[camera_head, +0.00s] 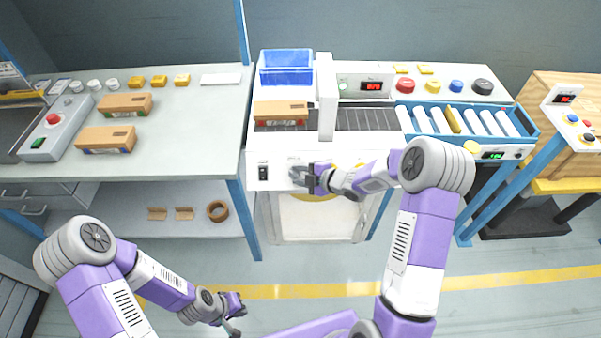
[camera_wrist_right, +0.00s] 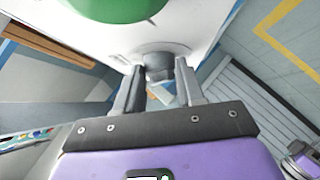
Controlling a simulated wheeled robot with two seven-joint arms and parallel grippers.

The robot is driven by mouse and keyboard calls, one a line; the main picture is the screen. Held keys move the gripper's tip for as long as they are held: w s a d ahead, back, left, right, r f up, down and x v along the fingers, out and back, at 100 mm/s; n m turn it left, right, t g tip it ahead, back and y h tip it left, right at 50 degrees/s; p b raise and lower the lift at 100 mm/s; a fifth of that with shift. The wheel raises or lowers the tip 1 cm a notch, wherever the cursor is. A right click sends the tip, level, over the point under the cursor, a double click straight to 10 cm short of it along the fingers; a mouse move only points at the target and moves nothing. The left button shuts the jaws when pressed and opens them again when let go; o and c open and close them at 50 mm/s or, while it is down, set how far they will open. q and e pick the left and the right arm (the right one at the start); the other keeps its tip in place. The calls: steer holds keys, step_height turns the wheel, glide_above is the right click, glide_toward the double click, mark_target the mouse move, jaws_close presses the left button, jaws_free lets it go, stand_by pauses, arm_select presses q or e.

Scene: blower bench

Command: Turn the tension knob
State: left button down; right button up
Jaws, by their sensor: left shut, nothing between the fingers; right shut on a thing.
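The grey tension knob (camera_head: 297,173) is on the white front panel (camera_head: 275,158) of the machine. In the right wrist view the round grey knob (camera_wrist_right: 158,62) sits between the two fingertips. My right gripper (camera_head: 312,178) is shut on it, with a finger on either side. The gripper covers part of the knob in the head view, and any pointer mark on it is not readable. My left gripper (camera_head: 236,308) is shut and empty, low over the floor in front of the bench.
A black switch (camera_head: 263,173) is left of the knob on the panel. A large green round part (camera_wrist_right: 110,6) is close to the knob in the right wrist view. A cardboard box (camera_head: 281,109) lies on the machine's conveyor. The floor before the machine is clear.

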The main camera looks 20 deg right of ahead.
steer(key=shift+r, duration=0.1)
stand_by(0.3)
steer(key=o, duration=0.7)
steer(key=shift+o, duration=0.2)
steer(key=p+v, duration=0.2)
steer(key=v, duration=0.5)
steer(key=shift+d, duration=0.15)
steer(key=shift+s+r, duration=0.1)
